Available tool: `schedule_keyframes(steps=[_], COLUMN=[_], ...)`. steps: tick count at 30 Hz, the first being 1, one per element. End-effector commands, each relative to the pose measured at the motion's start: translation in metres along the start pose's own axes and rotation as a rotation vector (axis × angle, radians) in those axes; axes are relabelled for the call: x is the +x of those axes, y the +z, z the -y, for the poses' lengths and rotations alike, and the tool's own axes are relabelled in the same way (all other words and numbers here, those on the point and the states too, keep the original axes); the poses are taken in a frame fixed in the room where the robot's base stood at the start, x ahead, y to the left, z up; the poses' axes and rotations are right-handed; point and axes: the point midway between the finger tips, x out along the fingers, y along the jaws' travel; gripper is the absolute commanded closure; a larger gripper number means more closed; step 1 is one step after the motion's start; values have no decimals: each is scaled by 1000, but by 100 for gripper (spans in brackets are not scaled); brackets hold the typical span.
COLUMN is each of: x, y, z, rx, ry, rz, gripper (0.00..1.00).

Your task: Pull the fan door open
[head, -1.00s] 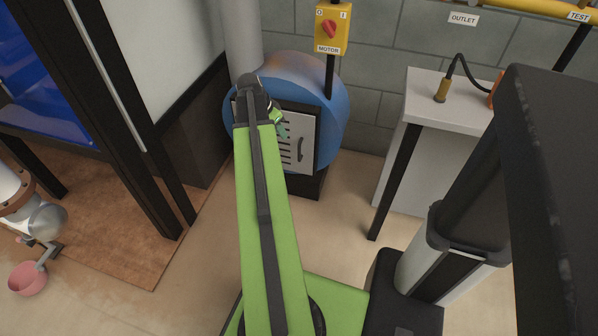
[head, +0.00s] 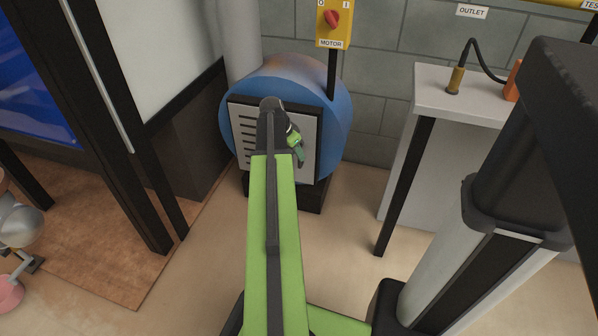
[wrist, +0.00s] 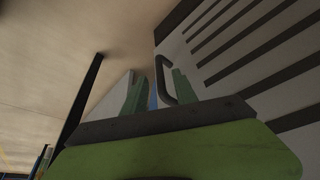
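The fan door (head: 245,140) is a light grey slotted panel in a dark frame on the front of the blue round fan housing (head: 338,115). It appears to lie flat against the housing. It also fills the upper right of the wrist view (wrist: 225,50). The dark, bar-shaped door handle (wrist: 162,78) shows in the wrist view, but my arm hides it in the head view. My gripper (head: 298,150) is in front of the right part of the door. In the wrist view its green fingers (wrist: 158,92) are apart, with the handle between them; I cannot tell whether they touch it.
A yellow motor switch box (head: 333,22) is on a dark post above the fan. A light-topped table (head: 440,98) with a cable stands to the right. A dark-framed cabinet (head: 110,120) stands to the left. Some floor is clear before the fan.

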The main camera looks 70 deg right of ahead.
Motion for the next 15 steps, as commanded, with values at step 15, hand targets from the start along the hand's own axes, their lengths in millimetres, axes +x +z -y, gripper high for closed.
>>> schedule_keyframes(steps=[15], x=[47], y=[-1], z=[0], rx=[1], ry=[0], rz=[0], gripper=[66])
